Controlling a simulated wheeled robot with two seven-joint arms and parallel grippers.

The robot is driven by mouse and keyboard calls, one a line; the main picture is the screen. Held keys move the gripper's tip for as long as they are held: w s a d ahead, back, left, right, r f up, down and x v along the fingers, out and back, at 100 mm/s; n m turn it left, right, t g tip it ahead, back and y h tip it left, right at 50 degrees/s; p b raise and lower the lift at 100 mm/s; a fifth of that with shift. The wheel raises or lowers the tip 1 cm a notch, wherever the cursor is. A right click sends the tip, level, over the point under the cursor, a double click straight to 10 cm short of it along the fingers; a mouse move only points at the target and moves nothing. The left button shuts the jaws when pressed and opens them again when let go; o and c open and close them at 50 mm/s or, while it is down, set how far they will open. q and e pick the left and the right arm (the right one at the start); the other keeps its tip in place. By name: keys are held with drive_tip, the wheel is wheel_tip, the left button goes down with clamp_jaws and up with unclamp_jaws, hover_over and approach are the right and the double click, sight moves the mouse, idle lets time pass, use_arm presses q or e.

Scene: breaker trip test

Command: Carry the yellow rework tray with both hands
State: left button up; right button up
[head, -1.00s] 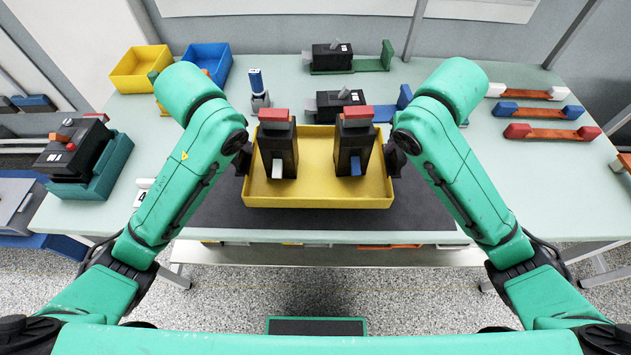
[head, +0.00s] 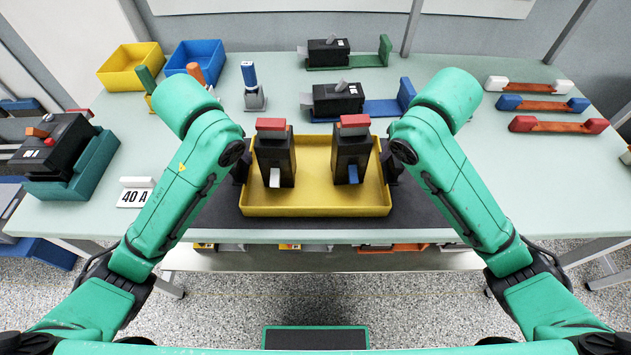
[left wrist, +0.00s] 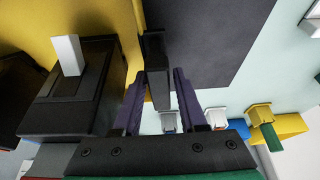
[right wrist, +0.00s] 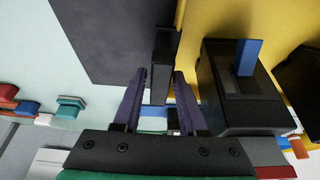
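The yellow tray (head: 315,211) is level over the dark mat (head: 420,212) near the table's front edge; I cannot tell whether it touches the mat. Two black breakers with red tops stand upright in it, the left breaker (head: 279,160) with a white lever, the right breaker (head: 351,158) with a blue lever. My left gripper (left wrist: 159,74) has its fingers closed around a black handle (left wrist: 155,50) on the tray's left side. My right gripper (right wrist: 161,72) is likewise closed on the right handle (right wrist: 164,45). In the head view my arms partly hide both handles.
Behind the tray stand a black device on a blue fixture (head: 385,108) and another on a green fixture (head: 385,52). Yellow (head: 130,68) and blue (head: 195,60) bins are at back left. A 40 A sign (head: 135,192) and a teal holder (head: 92,175) stand left. Bars with coloured ends (head: 558,125) lie right.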

use_arm(q)
drive_tip(key=shift+o, duration=0.3)
drive_tip(key=shift+s+r, duration=0.1)
drive_tip(key=shift+r, duration=0.05)
use_arm(e)
drive_tip(key=shift+o, duration=0.3)
drive_tip(key=shift+s+r, duration=0.1)
drive_tip(key=shift+r, duration=0.05)
use_arm(q)
drive_tip(key=shift+r, duration=0.25)
use_arm(e)
drive_tip(key=shift+r, duration=0.45)
use_arm(q)
drive_tip(key=v, duration=1.1)
drive_tip(key=shift+s+r, duration=0.15)
drive_tip(key=shift+s, duration=0.05)
use_arm(e)
drive_tip(key=v, duration=1.1)
drive_tip(key=shift+s, duration=0.2)
